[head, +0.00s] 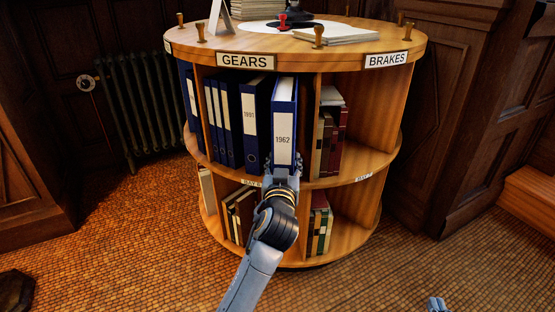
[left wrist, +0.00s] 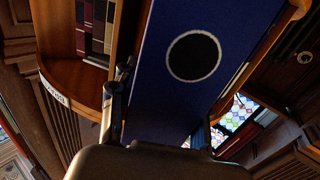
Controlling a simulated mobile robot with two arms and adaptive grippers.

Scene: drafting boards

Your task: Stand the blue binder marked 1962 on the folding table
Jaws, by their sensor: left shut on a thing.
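The blue binder marked 1962 (head: 283,120) stands upright in the upper GEARS compartment of a round wooden shelf, its white spine label facing me. My left gripper (head: 285,168) is at the lower part of its spine, shut on it. In the left wrist view the binder's blue spine (left wrist: 160,70) with a dark round finger hole lies between the two fingers (left wrist: 158,118). Part of the left gripper is hidden by its own wrist in the head view. Only a bit of my right gripper (head: 436,304) shows at the bottom edge. I see no folding table.
A blue binder marked 1891 (head: 250,120) and several more stand left of the held one. A wooden divider (head: 311,125) is close on its right, with dark red books (head: 338,140) beyond. Small handles stick out on the shelf top (head: 290,52). Tiled floor is clear in front.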

